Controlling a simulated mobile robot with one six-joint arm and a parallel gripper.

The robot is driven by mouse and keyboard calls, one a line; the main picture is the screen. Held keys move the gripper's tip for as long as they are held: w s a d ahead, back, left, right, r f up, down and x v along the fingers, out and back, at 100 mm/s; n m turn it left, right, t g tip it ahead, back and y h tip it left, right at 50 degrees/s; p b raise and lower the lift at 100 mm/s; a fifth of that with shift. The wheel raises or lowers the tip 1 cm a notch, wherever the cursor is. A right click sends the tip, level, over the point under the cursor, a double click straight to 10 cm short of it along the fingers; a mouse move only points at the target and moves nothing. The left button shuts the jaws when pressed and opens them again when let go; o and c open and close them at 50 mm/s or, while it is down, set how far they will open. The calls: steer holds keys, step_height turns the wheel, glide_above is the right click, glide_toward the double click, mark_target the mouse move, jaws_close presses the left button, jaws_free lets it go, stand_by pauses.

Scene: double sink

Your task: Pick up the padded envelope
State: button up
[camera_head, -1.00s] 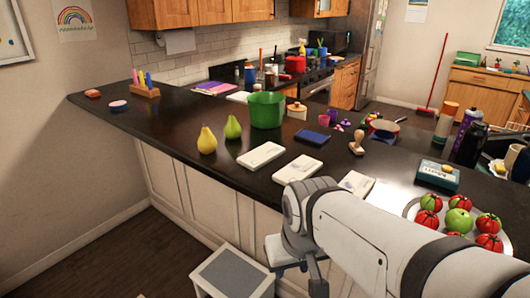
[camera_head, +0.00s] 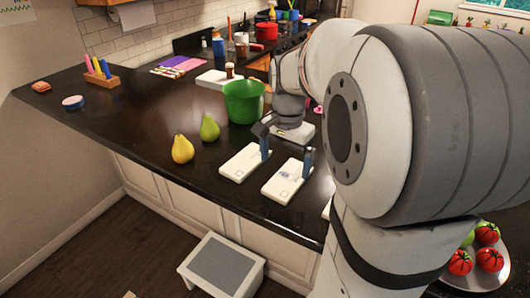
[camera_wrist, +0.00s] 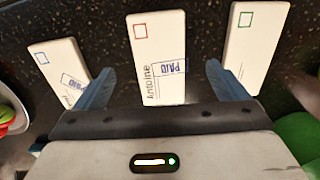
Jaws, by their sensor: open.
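Several thick white envelope-like packets lie on the black counter near its front edge; I cannot tell which is padded. The middle packet (camera_wrist: 155,58) has a red square, the word "Antoine" and a blue "PAID" stamp. It also shows in the head view (camera_head: 286,184). The packet with a green square (camera_wrist: 252,45) is on the right in the wrist view and left in the head view (camera_head: 245,163). The packet with a blue square (camera_wrist: 58,68) is mostly hidden by my arm in the head view. My gripper (camera_wrist: 158,73) is open above the middle packet, fingers apart on either side.
A plate with tomatoes (camera_head: 488,234) is at the lower right. A grey-topped step stool (camera_head: 222,265) stands below. My arm hides much of the right counter.

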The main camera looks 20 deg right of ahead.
mark_target(284, 182)
step_height(284, 182, down, 6)
steer(key=shift+d+f+p, duration=0.1)
steer(key=shift+p, duration=0.5)
steer(key=shift+c, duration=0.4)
steer(key=c, duration=1)
